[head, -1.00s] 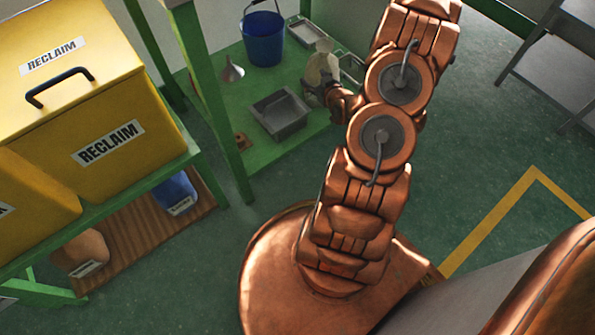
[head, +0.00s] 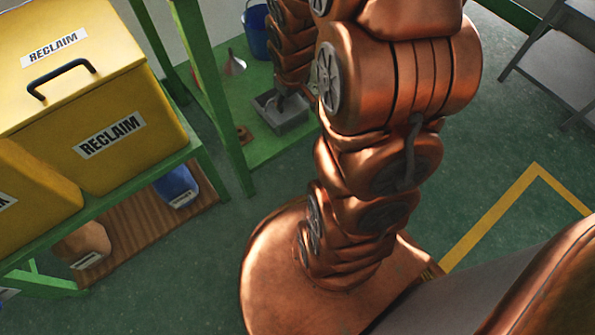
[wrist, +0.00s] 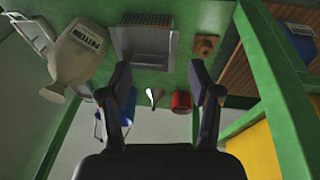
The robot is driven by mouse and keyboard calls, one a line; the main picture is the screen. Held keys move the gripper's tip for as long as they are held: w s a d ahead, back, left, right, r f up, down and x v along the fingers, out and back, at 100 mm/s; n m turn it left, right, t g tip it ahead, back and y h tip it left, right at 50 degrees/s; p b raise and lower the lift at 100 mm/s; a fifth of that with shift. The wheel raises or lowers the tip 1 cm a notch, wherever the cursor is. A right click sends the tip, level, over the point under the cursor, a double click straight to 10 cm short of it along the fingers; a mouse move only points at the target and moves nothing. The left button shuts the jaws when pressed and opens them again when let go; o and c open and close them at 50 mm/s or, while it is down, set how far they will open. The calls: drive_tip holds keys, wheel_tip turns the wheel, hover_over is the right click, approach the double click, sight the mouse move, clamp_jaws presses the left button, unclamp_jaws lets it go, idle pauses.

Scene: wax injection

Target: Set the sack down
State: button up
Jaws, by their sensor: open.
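The beige sack (wrist: 80,55), with a white label, is at the upper left of the wrist view. It stands neck up on the green board (wrist: 172,75), and that view shows it upside down. My gripper (wrist: 160,80) is open and empty, with its two dark fingers apart. The sack is outside the fingers, left of the left one, with a gap between. In the head view my arm hides the sack, and my gripper is only partly visible beside the grey tray (head: 283,112).
A blue bucket (head: 256,32) and a metal funnel (head: 233,64) stand on the board. A red can (wrist: 181,102) and a brown block (wrist: 205,45) show in the wrist view. Green posts (head: 210,95) rise at the board's left. Yellow reclaim bins (head: 110,130) stand further left.

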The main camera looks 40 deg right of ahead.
drive_tip(key=s+a+r+g, duration=0.2)
drive_tip(key=s+a+r, duration=0.2)
drive_tip(key=s, duration=0.4)
drive_tip(key=s+a+r+g+y, duration=0.1)
drive_tip(key=s+a+r+g, duration=0.1)
drive_tip(key=s+a+r, duration=0.2)
drive_tip(key=s+a+r+g, duration=0.2)
drive_tip(key=s+a+r, duration=0.2)
drive_tip(key=s+a, duration=0.4)
drive_tip(key=s, duration=0.3)
drive_tip(key=shift+s+a+r+g+y, duration=0.2)
drive_tip(key=shift+s+g+y, duration=0.1)
drive_tip(key=shift+y, duration=0.1)
wheel_tip(320, 180, up, 39)
drive_tip(key=w+t+p, duration=0.1)
drive_tip(key=t+p, duration=0.1)
drive_tip(key=p, duration=3.5)
drive_tip(key=shift+w+d, duration=0.15)
drive_tip(key=shift+w, duration=0.15)
